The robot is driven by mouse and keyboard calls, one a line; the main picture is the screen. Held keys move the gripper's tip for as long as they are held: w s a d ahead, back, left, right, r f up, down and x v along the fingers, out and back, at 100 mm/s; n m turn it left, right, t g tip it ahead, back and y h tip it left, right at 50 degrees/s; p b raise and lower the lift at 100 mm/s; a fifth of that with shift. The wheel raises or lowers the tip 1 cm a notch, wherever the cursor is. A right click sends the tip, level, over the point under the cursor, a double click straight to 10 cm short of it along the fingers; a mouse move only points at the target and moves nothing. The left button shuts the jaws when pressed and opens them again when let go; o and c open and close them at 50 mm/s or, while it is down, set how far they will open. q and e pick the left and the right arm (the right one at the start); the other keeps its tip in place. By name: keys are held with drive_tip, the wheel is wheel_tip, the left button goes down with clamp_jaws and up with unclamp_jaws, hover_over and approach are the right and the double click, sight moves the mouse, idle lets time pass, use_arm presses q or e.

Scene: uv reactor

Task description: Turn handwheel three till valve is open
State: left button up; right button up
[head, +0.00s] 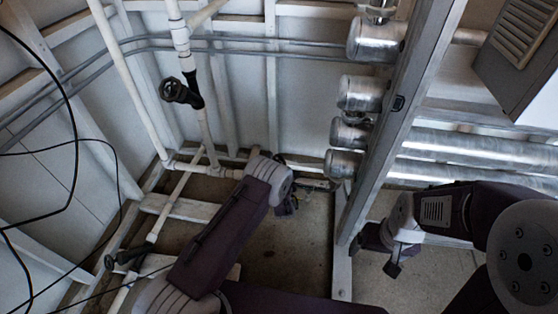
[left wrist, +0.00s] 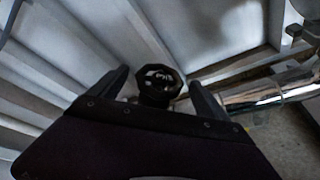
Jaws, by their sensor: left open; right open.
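A black handwheel (left wrist: 160,90) shows in the left wrist view, with pale marks on its face. It appears in line between the two fingers of my left gripper (left wrist: 158,79), which is open; I cannot tell whether they touch it. In the head view my left gripper (head: 287,204) is mostly hidden by its own arm. Two black handwheels show there, one on an upright white pipe (head: 175,91) and one low at the left (head: 124,257). I see no number marking handwheel three. My right gripper (head: 393,268) is open and empty near the floor at the right.
Shiny metal pipes (head: 470,145) run behind a slanted grey post (head: 400,110) at the right. A grey louvred box (head: 520,45) is at the upper right. Black cables (head: 72,170) hang at the left. The concrete floor (head: 300,250) has bare room in the middle.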

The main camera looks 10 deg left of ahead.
sight(279, 157)
use_arm(q)
drive_tip(key=b+x, duration=0.2)
drive_tip(key=x, duration=0.2)
drive_tip(key=shift+w+a+f, duration=0.1)
drive_tip(key=shift+w+f, duration=0.15)
drive_tip(key=shift+w, duration=0.35)
drive_tip(key=shift+r, duration=0.1)
use_arm(e)
wheel_tip(279, 157, down, 3)
drive_tip(key=shift+f, duration=0.15)
